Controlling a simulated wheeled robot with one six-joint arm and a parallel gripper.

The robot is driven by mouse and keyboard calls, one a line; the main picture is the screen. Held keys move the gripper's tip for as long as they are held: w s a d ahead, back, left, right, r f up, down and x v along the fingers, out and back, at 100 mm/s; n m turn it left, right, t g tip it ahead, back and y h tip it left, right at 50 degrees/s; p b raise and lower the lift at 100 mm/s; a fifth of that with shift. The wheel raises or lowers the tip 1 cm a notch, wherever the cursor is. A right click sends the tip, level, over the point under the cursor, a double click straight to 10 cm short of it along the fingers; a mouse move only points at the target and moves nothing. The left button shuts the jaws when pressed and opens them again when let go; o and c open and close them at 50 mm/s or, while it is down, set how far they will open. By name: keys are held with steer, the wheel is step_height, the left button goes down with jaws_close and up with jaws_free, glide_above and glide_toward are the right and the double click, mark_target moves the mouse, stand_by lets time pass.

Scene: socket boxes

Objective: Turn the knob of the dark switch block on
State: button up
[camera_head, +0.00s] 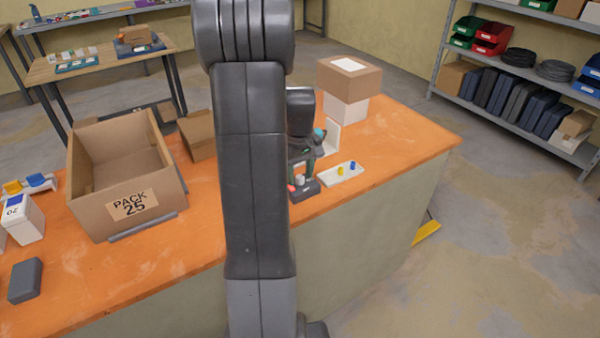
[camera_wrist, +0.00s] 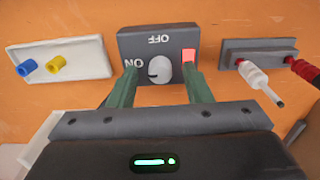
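The dark switch block (camera_wrist: 158,42) is at top centre in the wrist view, with OFF and ON lettering upside down. It also shows on the orange bench in the head view (camera_head: 306,192). Its pale round knob (camera_wrist: 159,69) has a small dark mark on its left side, towards ON. A red square (camera_wrist: 189,55) is lit-looking on the block's right. My gripper (camera_wrist: 160,75) is open, with one green finger on each side of the knob and a gap to it on both sides. Whether the fingertips touch the block cannot be told.
A white tray (camera_wrist: 90,50) with blue and yellow pegs lies left of the block in the wrist view. A grey socket strip (camera_wrist: 258,47) with white and red plugs lies to its right. Stacked boxes (camera_head: 348,80) and an open carton (camera_head: 120,180) stand on the bench.

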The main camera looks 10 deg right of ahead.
mark_target(300, 176)
step_height(300, 176, up, 14)
stand_by(0.6)
steer(key=shift+f, duration=0.15)
step_height(300, 176, down, 14)
steer(key=shift+r, duration=0.1)
stand_by(0.4)
steer(key=shift+r, duration=0.1)
